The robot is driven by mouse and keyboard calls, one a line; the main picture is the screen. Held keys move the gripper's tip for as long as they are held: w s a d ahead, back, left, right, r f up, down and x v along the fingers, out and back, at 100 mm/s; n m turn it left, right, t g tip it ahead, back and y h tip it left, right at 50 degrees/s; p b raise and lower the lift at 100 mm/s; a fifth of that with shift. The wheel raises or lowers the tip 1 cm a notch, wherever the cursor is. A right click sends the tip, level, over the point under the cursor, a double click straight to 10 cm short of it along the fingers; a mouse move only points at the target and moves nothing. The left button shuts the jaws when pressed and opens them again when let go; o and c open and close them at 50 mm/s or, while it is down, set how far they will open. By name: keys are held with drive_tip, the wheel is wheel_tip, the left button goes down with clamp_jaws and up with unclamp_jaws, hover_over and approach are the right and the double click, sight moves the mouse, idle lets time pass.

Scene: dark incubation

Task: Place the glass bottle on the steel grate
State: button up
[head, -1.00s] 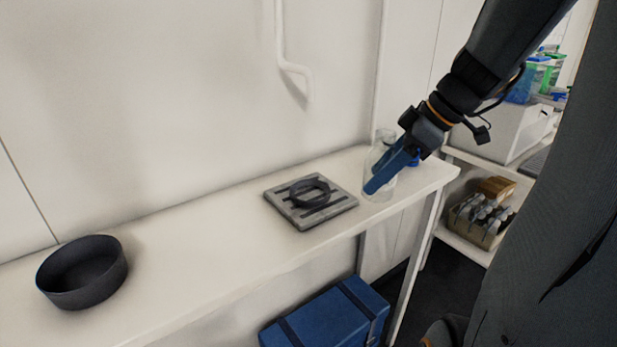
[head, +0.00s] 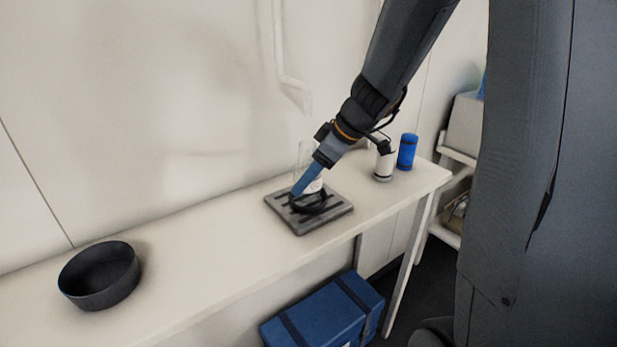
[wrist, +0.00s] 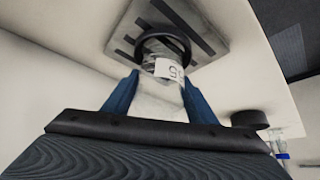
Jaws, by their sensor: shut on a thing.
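The clear glass bottle (head: 305,157) with a white label is upright over the steel grate (head: 285,215). My gripper (head: 302,188) has its blue fingers shut on the bottle. In the wrist view the bottle (wrist: 158,95) is between the two fingers, and its lower end overlaps the black ring (wrist: 180,37) on the slotted grate (wrist: 210,25). The fingers and the ring partly hide the bottle's base, so I cannot tell whether it touches the grate or is just above it.
A white-and-black container (head: 384,165) and a blue cylinder (head: 407,151) stand to the right of the grate. A black round bowl (head: 100,276) sits at the left of the white shelf (head: 215,240). The shelf between bowl and grate is clear. A blue case (head: 325,312) is below.

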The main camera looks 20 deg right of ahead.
drive_tip(key=shift+f, duration=0.5)
drive_tip(key=shift+f, duration=0.15)
drive_tip(key=o, duration=1.2)
drive_tip(key=shift+r, duration=0.25)
drive_tip(key=b+v, duration=0.2)
drive_tip(key=v, duration=1)
